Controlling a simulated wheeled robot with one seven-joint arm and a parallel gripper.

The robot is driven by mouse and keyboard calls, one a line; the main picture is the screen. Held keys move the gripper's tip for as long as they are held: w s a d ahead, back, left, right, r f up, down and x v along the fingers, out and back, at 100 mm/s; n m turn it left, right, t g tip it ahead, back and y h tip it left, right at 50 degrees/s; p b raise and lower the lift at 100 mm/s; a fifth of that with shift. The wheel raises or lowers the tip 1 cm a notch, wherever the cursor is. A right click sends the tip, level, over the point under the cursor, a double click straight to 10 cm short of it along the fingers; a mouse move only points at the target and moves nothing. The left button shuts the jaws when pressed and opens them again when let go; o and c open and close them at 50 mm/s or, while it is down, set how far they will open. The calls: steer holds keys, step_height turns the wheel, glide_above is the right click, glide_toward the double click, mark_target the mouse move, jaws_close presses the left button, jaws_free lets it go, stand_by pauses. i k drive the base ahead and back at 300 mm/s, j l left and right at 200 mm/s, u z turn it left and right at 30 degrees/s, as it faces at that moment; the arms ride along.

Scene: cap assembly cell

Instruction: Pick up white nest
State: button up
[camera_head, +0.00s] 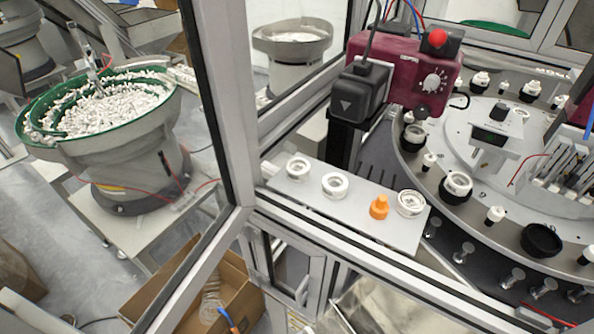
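Three white round parts stand in a row on a narrow light-grey plate (310,203) along the machine frame. The left white part (297,168) is the smallest, the middle white ring (335,185) has an open centre, and the right white part (411,203) is wider with some detail inside. Any of these could be the white nest; I cannot tell which. An orange cap-like piece (379,208) stands between the middle and right parts. All are upright and apart from one another. My gripper is not in view.
Aluminium frame posts (222,100) stand left of the plate. A dark red unit (400,75) with a black box hangs behind it. A rotary table (425,165) with several fixtures is on the right. A green-rimmed bowl feeder (150,122) and an open cardboard box (180,300) are left.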

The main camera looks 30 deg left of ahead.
mark_target(298, 170)
steer(key=i+l+u, duration=0.1)
steer(key=l+u, duration=0.2)
steer(key=l, duration=0.35)
steer(key=l+u, duration=0.35)
steer(key=l, duration=0.25)
